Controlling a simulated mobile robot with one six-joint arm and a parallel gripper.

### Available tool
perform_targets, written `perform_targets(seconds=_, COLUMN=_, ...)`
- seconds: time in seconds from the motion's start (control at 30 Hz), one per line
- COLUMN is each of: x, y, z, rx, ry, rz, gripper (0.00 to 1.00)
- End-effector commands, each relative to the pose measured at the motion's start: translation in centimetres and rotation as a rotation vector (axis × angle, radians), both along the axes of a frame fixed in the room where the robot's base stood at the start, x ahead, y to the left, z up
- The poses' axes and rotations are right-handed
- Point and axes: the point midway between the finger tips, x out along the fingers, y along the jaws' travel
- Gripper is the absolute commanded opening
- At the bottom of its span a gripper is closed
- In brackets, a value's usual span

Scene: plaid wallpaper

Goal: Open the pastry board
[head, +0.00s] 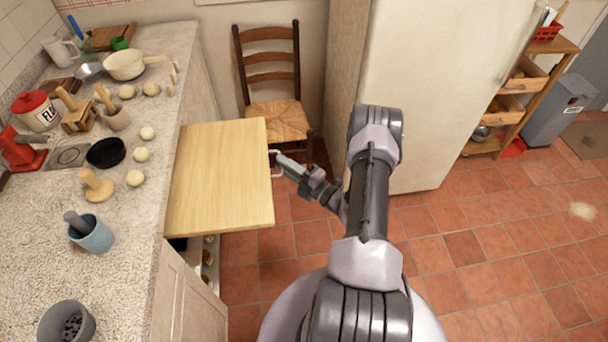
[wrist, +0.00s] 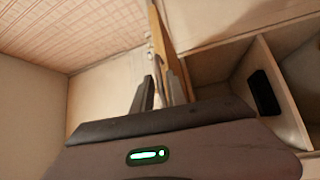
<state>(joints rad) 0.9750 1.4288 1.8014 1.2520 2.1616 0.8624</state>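The pastry board (head: 220,178) is a flat, pale wooden panel. It juts out from the counter's side over the floor, level with the worktop's edge. A small, light metal handle (head: 274,172) sits on its outer right edge. My gripper (head: 279,157) is at this handle, with its fingertips beside or around it. In the wrist view, the two dark fingers (wrist: 159,82) point at the board's edge (wrist: 172,42), with a narrow gap between them. Whether they clamp the handle is not clear.
A wooden chair (head: 272,108) stands close behind the board, and a fridge (head: 425,90) is right of it. The counter (head: 140,235) carries dough balls, bowls and a mortar. Below the board, an open compartment (head: 209,258) shows.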

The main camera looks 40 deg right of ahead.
Motion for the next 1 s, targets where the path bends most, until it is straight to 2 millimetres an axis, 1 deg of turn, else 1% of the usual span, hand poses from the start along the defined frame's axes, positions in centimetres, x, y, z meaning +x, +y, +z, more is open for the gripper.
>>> perform_targets(seconds=0.17, x=-4.3, y=-0.8, z=-0.3, rx=0.004, ry=0.001, rz=-0.008, gripper=0.18)
perform_targets(seconds=0.4, x=-11.3, y=-1.9, z=-1.2, rx=0.002, ry=-0.001, rz=-0.009, gripper=0.18)
perform_targets(seconds=0.5, x=-13.5, y=-2.2, z=-1.5, rx=0.001, ry=-0.002, rz=-0.007, gripper=0.18)
perform_targets(seconds=0.6, x=-14.9, y=-2.3, z=-1.8, rx=0.002, ry=-0.001, rz=-0.005, gripper=0.18)
perform_targets(seconds=0.7, x=-15.4, y=-2.3, z=-1.9, rx=0.002, ry=-0.002, rz=-0.002, gripper=0.18)
perform_targets(seconds=1.0, x=-15.5, y=-2.3, z=-2.0, rx=0.002, ry=-0.002, rz=-0.002, gripper=0.18)
